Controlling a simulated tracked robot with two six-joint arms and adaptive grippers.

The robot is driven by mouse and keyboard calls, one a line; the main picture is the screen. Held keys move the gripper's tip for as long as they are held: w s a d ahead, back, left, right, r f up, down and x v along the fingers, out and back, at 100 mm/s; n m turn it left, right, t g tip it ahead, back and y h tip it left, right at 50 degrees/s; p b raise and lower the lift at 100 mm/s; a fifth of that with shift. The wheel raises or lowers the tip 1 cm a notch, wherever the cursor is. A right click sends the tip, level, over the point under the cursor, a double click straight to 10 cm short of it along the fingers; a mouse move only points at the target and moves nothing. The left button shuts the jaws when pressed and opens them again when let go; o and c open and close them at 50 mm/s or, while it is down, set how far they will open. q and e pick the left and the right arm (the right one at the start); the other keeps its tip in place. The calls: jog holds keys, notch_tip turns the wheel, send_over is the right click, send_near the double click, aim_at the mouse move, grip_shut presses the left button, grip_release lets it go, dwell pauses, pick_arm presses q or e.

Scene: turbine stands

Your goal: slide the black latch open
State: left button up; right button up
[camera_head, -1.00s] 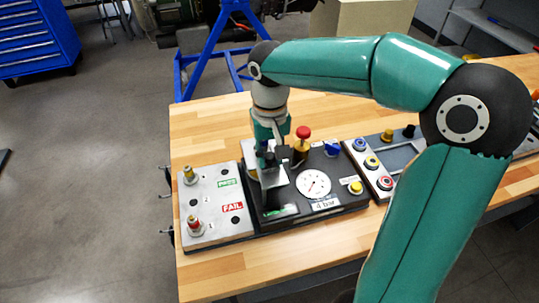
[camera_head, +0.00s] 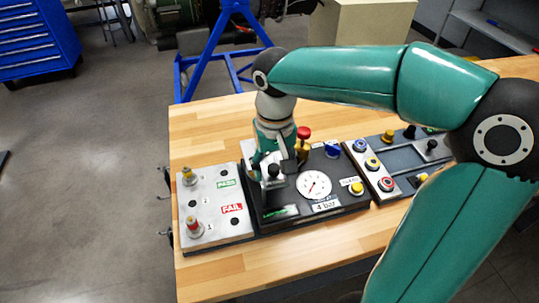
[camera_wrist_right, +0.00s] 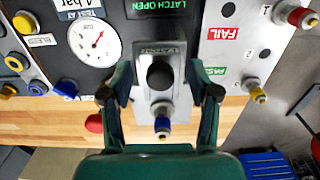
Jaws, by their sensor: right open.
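The black latch knob (camera_wrist_right: 160,75) stands on a grey plate (camera_wrist_right: 155,107) marked LATCH in the right wrist view. In the head view the knob (camera_head: 274,170) shows on the dark test panel. My right gripper (camera_wrist_right: 159,82) is open, with one finger on each side of the knob. Gaps show between fingers and knob, so it is not gripped. In the head view the right gripper (camera_head: 267,168) comes down over the latch and partly hides it. A green LATCH OPEN label (camera_wrist_right: 158,6) sits on the panel beyond the plate. My left gripper is not in view.
A round gauge (camera_head: 314,184), a red knob (camera_head: 304,132) and a blue knob (camera_head: 332,150) stand close right of the gripper. The PASS/FAIL board (camera_head: 215,224) with two small posts is on the left. Bare wooden tabletop (camera_head: 300,250) lies in front.

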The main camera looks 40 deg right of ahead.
aim_at(275, 167)
dwell(0.3)
notch_tip(275, 167, up, 7)
jog(key=p, duration=0.6)
dwell(0.7)
